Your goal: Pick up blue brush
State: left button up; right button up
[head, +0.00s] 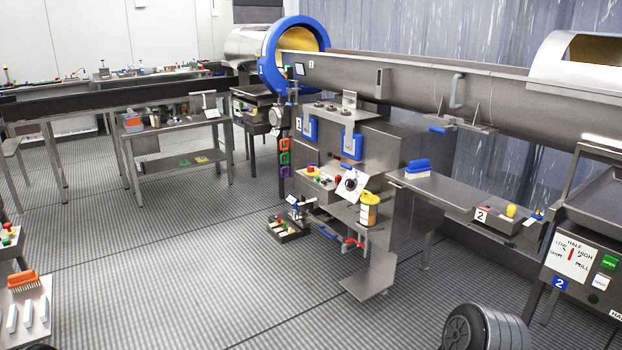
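A blue brush (417,164) with pale bristles rests on a steel ledge (440,187) right of the middle of the head view. It lies with its blue back up and its bristles down on the ledge. Nothing covers it from this side. Neither of my grippers shows in the head view, so I cannot see where they are relative to the brush.
A panel marked 2 (482,215) with a yellow knob sits on the ledge to the right. A yellow-capped canister (369,209) stands on a lower shelf left of the brush. An orange brush (23,280) lies far left. The grey floor (220,260) is open.

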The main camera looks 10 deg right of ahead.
aim_at(418, 168)
jog(key=i+z, duration=0.85)
jog(key=i+j+z, duration=0.25)
jog(key=z, duration=0.2)
jog(key=i+j+z, duration=0.7)
jog(key=j+z, duration=0.15)
jog(key=i+j+z, duration=0.2)
jog(key=j, duration=0.2)
jog(key=i+j+z, duration=0.2)
jog(key=j, duration=0.15)
jog(key=j+z, duration=0.25)
jog(key=j, duration=0.2)
